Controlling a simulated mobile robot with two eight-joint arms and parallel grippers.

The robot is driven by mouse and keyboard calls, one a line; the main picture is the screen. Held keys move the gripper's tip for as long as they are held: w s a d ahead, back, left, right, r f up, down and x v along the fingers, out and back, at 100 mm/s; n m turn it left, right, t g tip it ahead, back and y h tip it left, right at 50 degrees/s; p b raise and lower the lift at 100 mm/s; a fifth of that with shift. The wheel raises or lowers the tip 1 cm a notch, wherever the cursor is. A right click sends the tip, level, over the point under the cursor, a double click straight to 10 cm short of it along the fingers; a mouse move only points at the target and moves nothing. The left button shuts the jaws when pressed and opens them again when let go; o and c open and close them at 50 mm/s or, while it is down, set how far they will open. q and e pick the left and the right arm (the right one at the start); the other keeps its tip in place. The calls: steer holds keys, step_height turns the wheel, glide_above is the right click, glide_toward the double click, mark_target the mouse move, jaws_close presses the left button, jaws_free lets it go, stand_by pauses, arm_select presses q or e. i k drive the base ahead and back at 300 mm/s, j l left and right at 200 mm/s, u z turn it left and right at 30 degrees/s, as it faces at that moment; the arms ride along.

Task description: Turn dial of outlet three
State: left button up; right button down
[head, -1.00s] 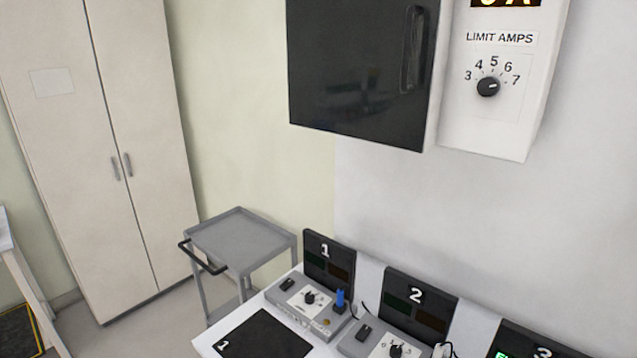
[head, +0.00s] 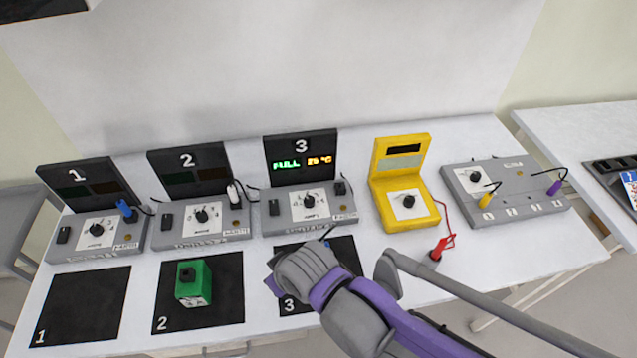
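Outlet three (head: 283,226) is a grey box with a black upright panel marked 3. Its panel display (head: 302,162) is lit, with green text that seems to read FULL and an orange temperature reading. Its dial (head: 309,201) is a black knob on a white scale plate; the exact setting is too small to tell. My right gripper (head: 280,278), on the grey and purple arm, is over mat 3 (head: 345,250), in front of the outlet and apart from the dial. Its fingers are hidden behind its body. My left gripper is not in view.
Outlet one (head: 70,240) and outlet two (head: 180,238) stand to the left, displays dark. A green block (head: 200,265) with a black knob sits on mat 2 (head: 225,315); mat 1 (head: 80,305) is empty. A yellow meter (head: 425,215) and a grey unit (head: 510,212) stand right.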

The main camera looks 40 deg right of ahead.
mark_target(309, 201)
steer(key=z, duration=1.5)
steer(key=i+l+u, duration=0.35)
steer(key=k+l, duration=0.05)
steer(key=l, duration=0.05)
